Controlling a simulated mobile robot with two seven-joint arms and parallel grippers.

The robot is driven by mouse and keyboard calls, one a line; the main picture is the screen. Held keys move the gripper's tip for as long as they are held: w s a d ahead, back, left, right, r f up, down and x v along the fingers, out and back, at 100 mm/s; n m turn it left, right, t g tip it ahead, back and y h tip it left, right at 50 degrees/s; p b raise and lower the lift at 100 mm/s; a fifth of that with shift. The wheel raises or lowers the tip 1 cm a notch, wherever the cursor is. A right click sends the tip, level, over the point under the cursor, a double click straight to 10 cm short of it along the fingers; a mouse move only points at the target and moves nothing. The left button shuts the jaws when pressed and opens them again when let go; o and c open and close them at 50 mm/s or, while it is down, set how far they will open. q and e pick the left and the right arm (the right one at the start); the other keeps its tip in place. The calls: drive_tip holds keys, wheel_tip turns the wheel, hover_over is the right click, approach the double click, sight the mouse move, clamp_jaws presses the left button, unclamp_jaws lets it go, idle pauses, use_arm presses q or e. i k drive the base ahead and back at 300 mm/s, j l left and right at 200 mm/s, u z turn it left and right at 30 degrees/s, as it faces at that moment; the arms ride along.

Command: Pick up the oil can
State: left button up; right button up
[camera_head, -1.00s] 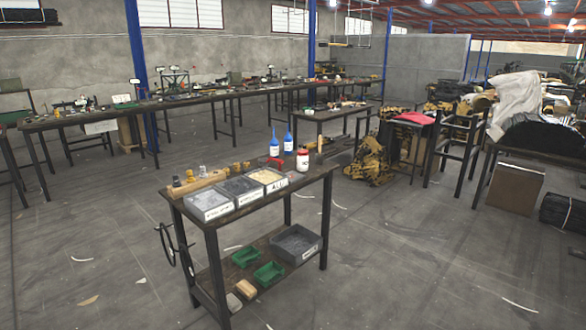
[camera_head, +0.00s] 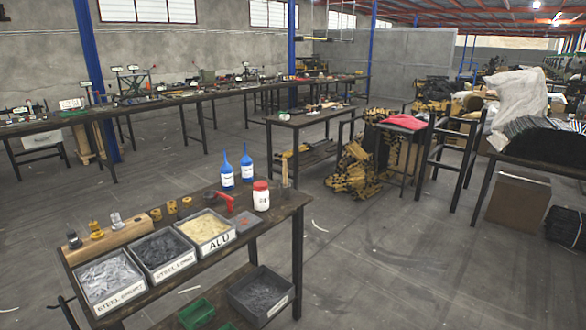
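No object is clearly labelled as an oil can. Two blue bottles with pointed spouts and white labels stand upright at the back of the near workbench: the left blue bottle (camera_head: 227,177) and the right blue bottle (camera_head: 246,169). A small red object (camera_head: 226,201) lies in front of them; its shape is too small to tell. A white jar with a red lid (camera_head: 261,199) stands upright to the right. Neither of my grippers is in view.
The near workbench (camera_head: 280,216) holds three labelled bins: steel short (camera_head: 114,302), steel long (camera_head: 172,266) and ALU (camera_head: 219,242). A wooden block (camera_head: 120,240) with small fittings lies behind them. A grey bin (camera_head: 262,312) sits on the lower shelf.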

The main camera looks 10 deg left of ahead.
sight(226, 170)
drive_tip(key=i+u, duration=0.15)
drive_tip(key=i, duration=0.4)
drive_tip(key=i+l+u, duration=0.1)
drive_tip(key=i, duration=0.4)
drive_tip(key=i+l+u, duration=0.15)
drive_tip(key=i, duration=0.4)
